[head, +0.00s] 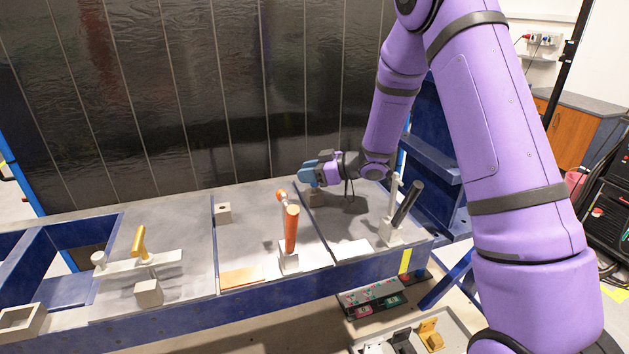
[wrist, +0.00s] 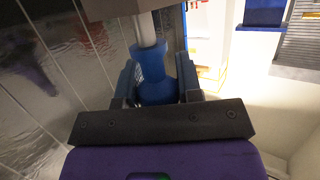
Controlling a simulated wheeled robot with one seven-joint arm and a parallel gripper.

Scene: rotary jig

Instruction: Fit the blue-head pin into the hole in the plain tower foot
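The blue-head pin (wrist: 154,75) sits between the fingers of my gripper (wrist: 158,82) in the wrist view. The fingers lie close on both sides of its blue head. Its light grey shaft (wrist: 146,30) runs to a grey block (wrist: 100,9) at the top edge; whether the tip is inside a hole is hidden. I cannot tell for certain whether this block is the plain tower foot.
An orange tower (head: 292,230) stands in front of my gripper, and a dark leaning cylinder (head: 407,203) to its right. Another small block (head: 223,212) sits at back left. A yellow-handled fixture (head: 140,242) is farther left. A dark panel wall (head: 200,100) rises behind the bench.

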